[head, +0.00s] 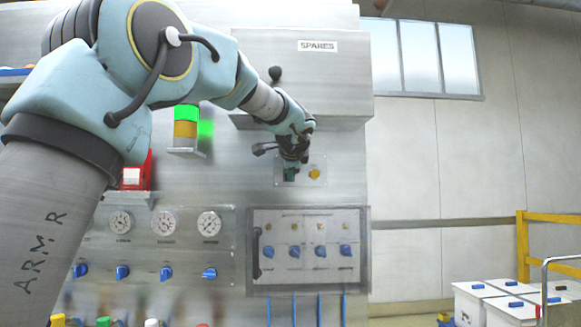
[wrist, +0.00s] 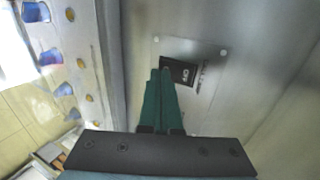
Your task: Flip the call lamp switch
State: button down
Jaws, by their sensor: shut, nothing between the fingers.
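The switch is a black square (wrist: 183,70) with white marking on a small metal plate (wrist: 208,72) in the wrist view. Small lettering runs along the plate beside it. My gripper (wrist: 161,76) has its green fingers shut together, and their tips overlap the switch's left part. I cannot tell whether they touch it. In the head view my gripper (head: 290,174) is in front of the same plate (head: 322,163) and hides the switch. An amber round lamp (head: 314,173) sits on the plate just right of the fingers.
A SPARES cabinet (head: 318,75) juts out above the plate. Below is a panel with blue knobs (head: 320,251) and a side handle. A stack light (head: 186,126) with a bright green top stands left, above a red box (head: 137,172) and gauges (head: 165,222). White bins (head: 510,310) stand far right.

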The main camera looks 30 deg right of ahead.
jog(key=shift+w+f, duration=0.1)
jog(key=shift+w, duration=0.05)
jog(key=shift+w+d, duration=0.1)
dwell(0.4)
